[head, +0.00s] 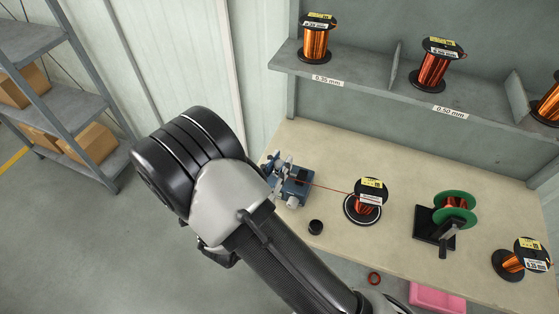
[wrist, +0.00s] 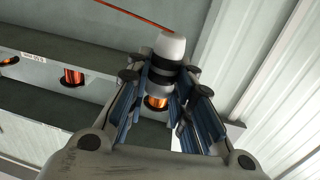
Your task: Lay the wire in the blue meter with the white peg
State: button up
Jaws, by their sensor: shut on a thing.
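The white peg (wrist: 171,47), with dark bands below its rounded tip, stands between the fingers of my gripper (wrist: 164,82) in the wrist view. The gripper is shut on it. A thin red-orange wire (wrist: 130,12) runs from the upper left towards the peg's tip; I cannot tell if they touch. In the head view the blue meter (head: 291,190) sits on the bench, left of a wire spool (head: 366,204). A red wire (head: 333,189) spans from the spool to the meter.
The bench (head: 390,165) also holds a small black cup (head: 316,227), a green-flanged winder (head: 455,210) and another spool (head: 513,264). A shelf (head: 375,86) with several spools is above. A pink bin (head: 437,299) stands below the front edge.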

jog(key=shift+w+d+f+b, duration=0.25)
jog(key=shift+w+d+f, duration=0.15)
jog(key=shift+w, duration=0.5)
jog(key=shift+w+d+f+b, duration=0.25)
jog(key=shift+w+f, duration=0.15)
jog(key=shift+w, duration=0.5)
jog(key=shift+w+d+f+b, duration=0.25)
jog(key=shift+w+d+f, duration=0.15)
jog(key=shift+w, duration=0.5)
